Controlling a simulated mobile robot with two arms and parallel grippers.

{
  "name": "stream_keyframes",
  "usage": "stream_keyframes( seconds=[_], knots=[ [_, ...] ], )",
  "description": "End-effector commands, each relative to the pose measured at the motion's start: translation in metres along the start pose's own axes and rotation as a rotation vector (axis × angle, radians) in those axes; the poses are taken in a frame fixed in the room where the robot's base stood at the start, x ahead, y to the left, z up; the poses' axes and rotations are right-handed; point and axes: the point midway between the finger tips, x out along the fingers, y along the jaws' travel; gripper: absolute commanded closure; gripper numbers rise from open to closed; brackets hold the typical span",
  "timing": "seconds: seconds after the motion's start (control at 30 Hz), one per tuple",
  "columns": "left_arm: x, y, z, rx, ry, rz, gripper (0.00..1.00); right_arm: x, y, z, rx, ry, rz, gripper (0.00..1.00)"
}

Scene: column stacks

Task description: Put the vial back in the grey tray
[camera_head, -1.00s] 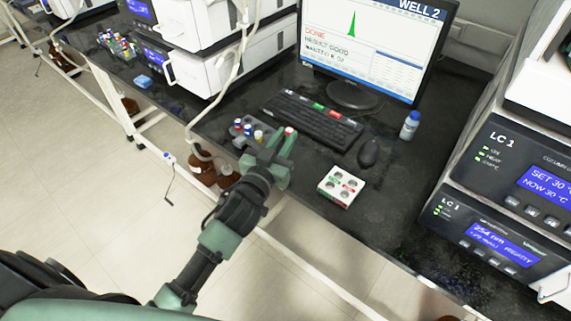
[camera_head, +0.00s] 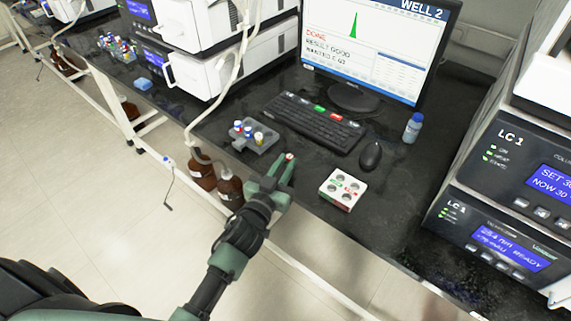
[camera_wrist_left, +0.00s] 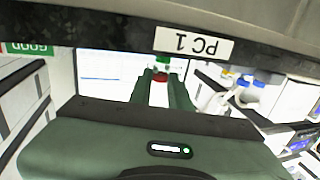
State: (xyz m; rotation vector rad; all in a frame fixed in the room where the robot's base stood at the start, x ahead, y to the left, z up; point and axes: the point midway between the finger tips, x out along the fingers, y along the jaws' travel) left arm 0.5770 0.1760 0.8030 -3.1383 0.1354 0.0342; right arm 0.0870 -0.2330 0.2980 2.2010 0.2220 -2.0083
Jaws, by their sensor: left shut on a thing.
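My left gripper (camera_head: 279,172) is shut on the vial (camera_head: 290,157), whose red cap shows between the fingertips. In the left wrist view the red cap (camera_wrist_left: 162,78) also sits between the two green fingers, and the vial's lower part is hard to make out. The gripper is at the bench's front edge, in front and to the right of the grey tray (camera_head: 267,149), apart from it. My right gripper is not in view.
A white rack (camera_head: 333,200) with round wells stands right of the gripper. Behind are a keyboard (camera_head: 318,127), a mouse (camera_head: 370,155), a monitor and a blue-capped bottle (camera_head: 413,128). Brown bottles (camera_head: 230,192) are below the bench edge. A "PC 1" label (camera_wrist_left: 193,43) shows in the wrist view.

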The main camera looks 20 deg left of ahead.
Motion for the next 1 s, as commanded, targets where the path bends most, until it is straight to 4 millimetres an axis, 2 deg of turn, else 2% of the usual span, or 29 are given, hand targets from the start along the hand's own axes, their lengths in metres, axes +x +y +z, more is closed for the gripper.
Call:
stream_keyframes(
  seconds=[0.03, 0.07, 0.1, 0.13, 0.53, 0.67, 1.0],
  knots=[
    [0.000, 0.000, 0.004, -0.001, -0.001, 0.000, 1.00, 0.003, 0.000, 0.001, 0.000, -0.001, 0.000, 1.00],
    [0.000, 0.000, 0.002, 0.000, -0.001, 0.000, 0.73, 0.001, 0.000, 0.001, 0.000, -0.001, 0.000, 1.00],
    [0.000, 0.000, 0.002, 0.000, -0.001, 0.000, 0.62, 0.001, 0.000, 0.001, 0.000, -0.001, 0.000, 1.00],
    [0.000, 0.000, 0.002, 0.000, -0.001, 0.000, 0.60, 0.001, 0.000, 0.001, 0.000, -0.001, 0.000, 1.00],
    [-0.004, 0.000, -0.001, -0.002, -0.002, 0.000, 0.60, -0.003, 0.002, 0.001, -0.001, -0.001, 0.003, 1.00],
    [-0.025, 0.001, -0.002, -0.003, -0.004, 0.000, 0.60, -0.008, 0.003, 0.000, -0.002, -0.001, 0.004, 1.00],
    [-0.096, 0.000, -0.002, -0.002, -0.004, -0.002, 0.60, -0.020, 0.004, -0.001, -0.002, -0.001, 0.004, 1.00]
  ],
)
